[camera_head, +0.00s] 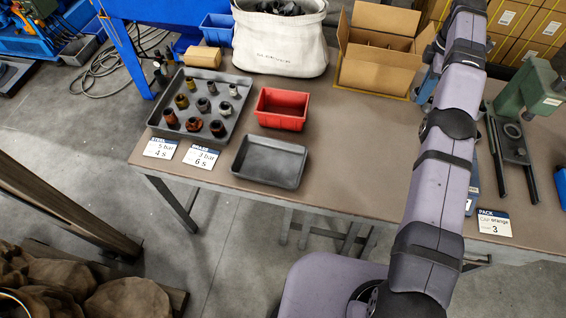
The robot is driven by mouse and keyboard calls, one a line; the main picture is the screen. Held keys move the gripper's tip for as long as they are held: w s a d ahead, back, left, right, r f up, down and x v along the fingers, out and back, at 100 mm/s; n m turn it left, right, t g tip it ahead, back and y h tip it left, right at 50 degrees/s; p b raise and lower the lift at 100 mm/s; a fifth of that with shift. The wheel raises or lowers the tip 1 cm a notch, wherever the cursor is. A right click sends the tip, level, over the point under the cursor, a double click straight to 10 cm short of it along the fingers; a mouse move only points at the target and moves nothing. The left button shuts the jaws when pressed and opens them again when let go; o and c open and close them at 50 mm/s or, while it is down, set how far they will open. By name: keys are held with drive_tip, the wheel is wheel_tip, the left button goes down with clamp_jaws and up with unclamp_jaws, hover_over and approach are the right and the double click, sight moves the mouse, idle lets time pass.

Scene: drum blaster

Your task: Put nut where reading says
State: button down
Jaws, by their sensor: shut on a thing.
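A grey tray (233,118) at the left of the table holds several fittings in rows, some rusty brown, some brassy, some silvery. Which of them are nuts is too small to tell. A red bin (281,109) and an empty dark grey tray (268,161) stand to its right. Cards at the front edge seem to read "STEEL 5 bar 4 s" (161,149), "BRASS 3 bar 6 s" (201,157) and "PACK cap orange 3" (494,224). My arm rises past the top edge at the right. My gripper is out of view, and so is anything in it.
A white fabric sack (280,45) and an open cardboard box (378,65) stand at the back. A green machine (527,90) with dark rails stands at the right. A blue object is mostly hidden behind my arm. The table between the dark tray and my arm is clear.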

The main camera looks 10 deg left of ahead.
drive_tip(key=s+a+r+n, duration=0.1)
drive_tip(key=a+r+n, duration=0.1)
drive_tip(key=a, duration=0.8)
drive_tip(key=a+r+n, duration=0.1)
drive_tip(key=a+n, duration=0.1)
drive_tip(key=a, duration=0.7)
drive_tip(key=n, duration=1)
hover_over(274, 167)
drive_tip(key=shift+f, duration=5.8)
drive_tip(key=shift+f+p, duration=1.35)
drive_tip(key=shift+f, duration=3.65)
drive_tip(key=shift+f+b, duration=0.3)
drive_tip(key=shift+f, duration=0.1)
